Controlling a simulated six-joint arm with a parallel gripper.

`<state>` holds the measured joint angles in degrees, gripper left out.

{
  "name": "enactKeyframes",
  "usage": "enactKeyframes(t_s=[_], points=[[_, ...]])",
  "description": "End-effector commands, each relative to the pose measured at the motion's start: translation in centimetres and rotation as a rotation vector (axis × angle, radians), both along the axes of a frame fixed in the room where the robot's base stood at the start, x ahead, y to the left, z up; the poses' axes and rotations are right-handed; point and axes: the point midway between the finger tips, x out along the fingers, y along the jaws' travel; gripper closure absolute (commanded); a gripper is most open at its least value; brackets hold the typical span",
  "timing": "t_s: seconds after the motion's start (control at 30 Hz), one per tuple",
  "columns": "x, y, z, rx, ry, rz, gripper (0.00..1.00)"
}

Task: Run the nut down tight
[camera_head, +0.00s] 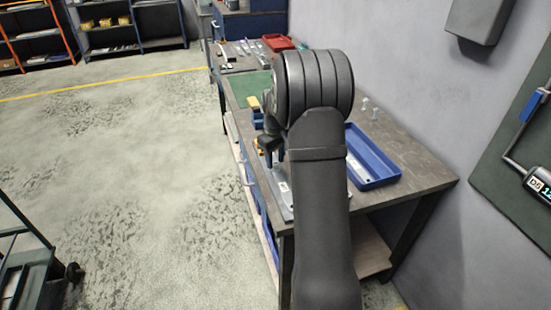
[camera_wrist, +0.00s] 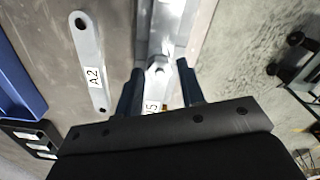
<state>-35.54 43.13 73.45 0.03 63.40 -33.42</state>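In the wrist view, a small shiny nut or bolt head (camera_wrist: 157,70) sits on a galvanized bracket (camera_wrist: 152,40) near the bench edge. My gripper (camera_wrist: 160,70) is open, with one dark finger to each side of the nut and gaps between them. A partly hidden label ending in 5 (camera_wrist: 152,107) shows between the fingers. In the head view, my arm covers most of the work area. Part of my gripper (camera_head: 268,150) shows left of the arm, over the bench's left edge. The nut cannot be made out there.
A flat bracket marked A2 (camera_wrist: 89,60) lies left of my gripper. A blue tray (camera_head: 372,172) stands right of my arm on the bench (camera_head: 415,165). Small pale fittings (camera_head: 369,108) stand near the wall. Beyond my arm are a green mat (camera_head: 245,88) and red tray (camera_head: 278,42).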

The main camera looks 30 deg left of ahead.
Motion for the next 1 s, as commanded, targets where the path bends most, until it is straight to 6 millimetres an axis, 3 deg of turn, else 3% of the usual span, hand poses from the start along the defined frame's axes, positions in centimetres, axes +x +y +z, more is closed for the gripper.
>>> enactKeyframes(t_s=[1.0], points=[[0.0,0.0,0.0,0.0,0.0,0.613,0.64]])
